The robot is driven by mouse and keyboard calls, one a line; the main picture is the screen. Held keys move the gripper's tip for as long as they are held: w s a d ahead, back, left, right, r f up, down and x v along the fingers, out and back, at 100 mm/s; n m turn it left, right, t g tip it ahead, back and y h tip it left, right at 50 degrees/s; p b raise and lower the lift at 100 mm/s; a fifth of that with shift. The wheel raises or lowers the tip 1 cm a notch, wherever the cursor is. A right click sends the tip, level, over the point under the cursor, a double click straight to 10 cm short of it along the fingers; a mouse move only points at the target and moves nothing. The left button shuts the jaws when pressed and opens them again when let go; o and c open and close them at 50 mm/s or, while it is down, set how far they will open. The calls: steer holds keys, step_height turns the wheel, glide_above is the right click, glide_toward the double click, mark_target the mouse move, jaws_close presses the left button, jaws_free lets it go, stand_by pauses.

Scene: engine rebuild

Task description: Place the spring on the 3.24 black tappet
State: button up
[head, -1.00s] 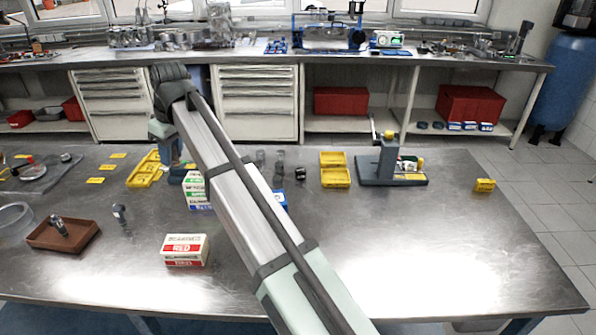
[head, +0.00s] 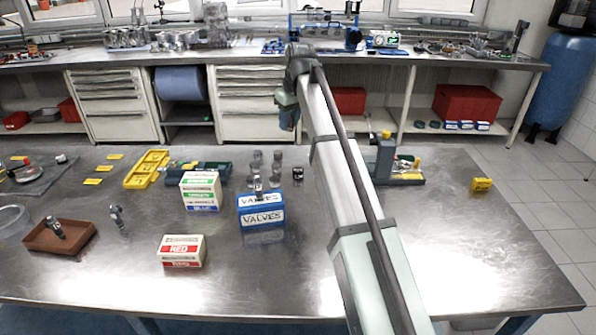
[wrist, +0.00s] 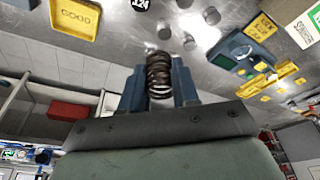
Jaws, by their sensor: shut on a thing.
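A dark coil spring (wrist: 160,73) stands between the blue fingers of my gripper (wrist: 160,85) in the wrist view, and the jaws are shut on it. In the head view my gripper (head: 289,120) hangs above the back part of the table. A small black tappet (head: 298,173) with a pale mark on top stands on the table there. In the wrist view the black tappet (wrist: 141,5) is at the top edge, apart from the spring, with its marking only partly readable. Several grey tappets (head: 277,160) stand just left of the black one.
A blue VALVES box (head: 261,212) stands in front of the tappets, with a white box stack (head: 201,191) to its left. A yellow GOOD tray (wrist: 74,18) shows in the wrist view. A grey-blue press (head: 386,160) stands on the right. The front right of the table is clear.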

steer(key=d, duration=0.3)
glide_toward(296, 169)
steer(key=shift+x, duration=3)
steer(key=shift+f, duration=0.15)
steer(key=o, duration=1)
steer(key=shift+o, duration=0.2)
steer(key=shift+w, duration=0.1)
steer(key=v, duration=1.2)
steer(key=shift+d+r+m, duration=0.15)
steer(key=shift+r+m, duration=0.05)
steer(key=shift+m, duration=0.1)
